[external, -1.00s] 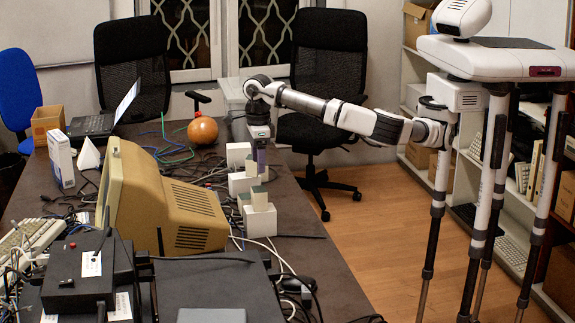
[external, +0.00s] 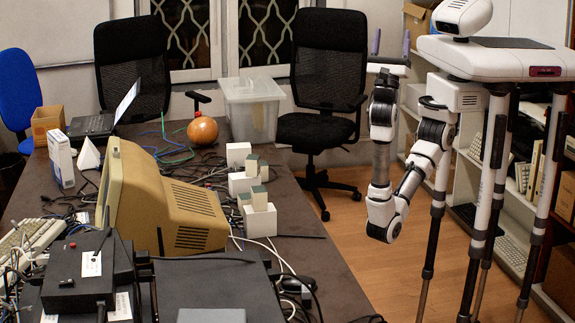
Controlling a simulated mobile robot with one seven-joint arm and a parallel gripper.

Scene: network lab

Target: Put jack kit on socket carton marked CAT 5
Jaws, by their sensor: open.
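Several white cartons stand in a group on the table's right part: a back carton (external: 238,155), a middle carton (external: 241,184) and a front carton (external: 260,221). Another small grey-green box (external: 260,198) sits on the front carton. Markings are too small to read, so I cannot tell which is the jack kit or the CAT 5 carton. My gripper (external: 391,42) is open and empty, fingers pointing up, raised well right of the cartons.
The dark table (external: 320,270) also holds a beige monitor (external: 165,200), an orange ball (external: 203,131), a laptop (external: 95,123) and many cables. A black chair (external: 328,75) stands near my gripper.

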